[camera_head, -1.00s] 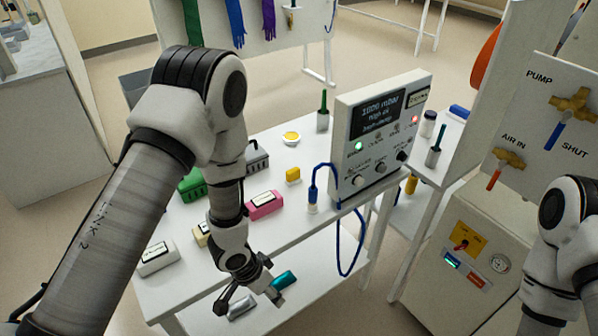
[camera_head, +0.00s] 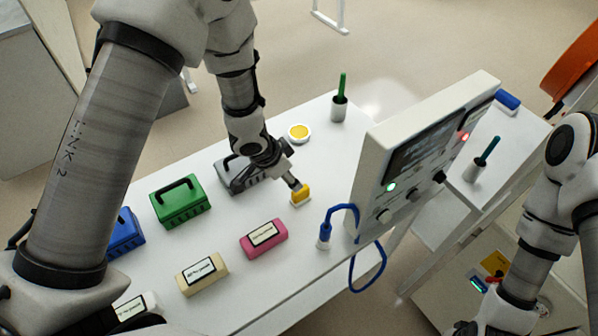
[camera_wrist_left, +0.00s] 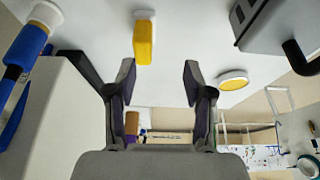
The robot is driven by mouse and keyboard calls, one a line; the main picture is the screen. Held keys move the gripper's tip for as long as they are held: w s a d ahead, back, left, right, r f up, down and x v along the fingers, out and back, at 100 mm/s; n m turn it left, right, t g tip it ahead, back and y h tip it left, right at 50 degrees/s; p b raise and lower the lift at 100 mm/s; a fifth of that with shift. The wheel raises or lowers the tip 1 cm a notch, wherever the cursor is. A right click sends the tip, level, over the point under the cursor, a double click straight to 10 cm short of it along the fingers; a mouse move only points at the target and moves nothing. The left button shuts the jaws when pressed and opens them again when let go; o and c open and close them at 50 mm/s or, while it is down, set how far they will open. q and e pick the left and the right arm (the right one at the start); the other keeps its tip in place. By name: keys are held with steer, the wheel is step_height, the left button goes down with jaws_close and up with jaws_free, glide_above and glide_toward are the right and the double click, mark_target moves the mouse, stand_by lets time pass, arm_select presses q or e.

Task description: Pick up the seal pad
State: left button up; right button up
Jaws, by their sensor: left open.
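A small yellow block (camera_head: 301,197) on a white base stands on the white table; it looks like the seal pad, though no label shows. It also shows in the left wrist view (camera_wrist_left: 144,42), ahead of the fingertips and left of centre between them. My left gripper (camera_head: 295,184) is right above and beside this block in the head view and partly hides it. In the left wrist view my left gripper (camera_wrist_left: 157,80) is open with nothing between its fingers. My right arm is at the lower right; its fingers are out of frame.
A round yellow-topped dish (camera_head: 299,132) and a grey case (camera_head: 238,176) lie behind the block. A pink box (camera_head: 263,239) lies in front. A blue-cabled plug (camera_head: 324,235) and the control panel (camera_head: 415,160) stand to the right. Green (camera_head: 180,203) and blue cases are left.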

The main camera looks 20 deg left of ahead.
mark_target(301, 193)
arm_select(q)
steer(key=shift+s+d+f, duration=0.35)
steer(key=shift+d+f, duration=0.25)
steer(key=shift+s+d+f, duration=0.3)
steer(key=shift+d+f, duration=0.25)
steer(key=shift+d, duration=0.05)
steer(key=x, duration=0.4)
steer(key=shift+w+a+f+p, duration=0.15)
steer(key=shift+w+a+p, duration=0.15)
steer(key=shift+w+p, duration=0.1)
steer(key=shift+s+d, duration=0.1)
steer(key=shift+s+r, duration=0.15)
steer(key=shift+r, duration=0.05)
steer(key=c, duration=0.5)
jaws_close()
